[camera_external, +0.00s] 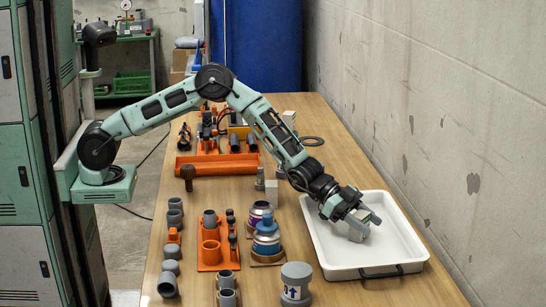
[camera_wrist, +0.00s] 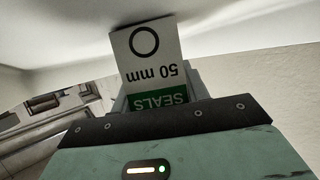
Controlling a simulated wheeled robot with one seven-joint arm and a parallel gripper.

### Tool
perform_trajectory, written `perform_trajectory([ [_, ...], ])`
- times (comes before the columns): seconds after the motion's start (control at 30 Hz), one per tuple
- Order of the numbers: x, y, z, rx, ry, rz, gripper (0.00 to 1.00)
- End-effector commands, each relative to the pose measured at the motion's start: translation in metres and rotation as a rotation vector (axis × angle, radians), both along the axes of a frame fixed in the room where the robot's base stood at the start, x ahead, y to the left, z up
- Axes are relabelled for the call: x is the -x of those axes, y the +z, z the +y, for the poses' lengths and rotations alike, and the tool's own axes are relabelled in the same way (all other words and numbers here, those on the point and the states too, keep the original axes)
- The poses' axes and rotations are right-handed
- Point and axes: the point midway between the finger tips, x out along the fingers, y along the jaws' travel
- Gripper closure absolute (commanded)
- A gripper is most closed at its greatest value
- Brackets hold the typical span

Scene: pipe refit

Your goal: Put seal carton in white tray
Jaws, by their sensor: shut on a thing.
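The seal carton (camera_wrist: 153,58) is a white box with a green band reading "SEALS", "50 mm" and a black ring. It shows upside down in the wrist view, sticking out from between my gripper's jaws. In the external view my gripper (camera_external: 358,224) is shut on it and hangs over the white tray (camera_external: 405,238). Only a small part of the carton (camera_external: 374,218) shows there. The tray is shallow, with a dark handle on its near side, and otherwise looks empty. I cannot tell whether the carton touches the tray floor.
Left of the tray stand a grey-lidded pot (camera_external: 296,284), a blue can (camera_external: 266,238) and an orange rack (camera_external: 212,250) with grey pipe fittings. An orange tray (camera_external: 217,165) lies farther back. A concrete wall (camera_external: 455,120) runs close along the tray's right side.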

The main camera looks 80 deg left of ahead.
Motion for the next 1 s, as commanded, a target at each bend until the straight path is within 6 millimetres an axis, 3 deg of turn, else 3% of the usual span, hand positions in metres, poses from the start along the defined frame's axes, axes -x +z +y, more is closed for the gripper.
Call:
perform_trajectory([
  [0.03,0.0,-0.003,0.0,0.0,0.0,0.0,0.78],
  [0.07,0.0,-0.003,0.0,0.0,0.0,0.0,0.52],
  [0.13,0.0,-0.002,0.0,0.0,0.0,0.0,0.33],
  [0.5,0.001,0.003,0.001,0.0,0.0,0.0,0.33],
  [0.7,0.019,0.013,0.021,-0.001,0.002,0.001,0.33],
  [1.0,0.019,0.069,0.02,0.0,0.001,-0.001,0.33],
])
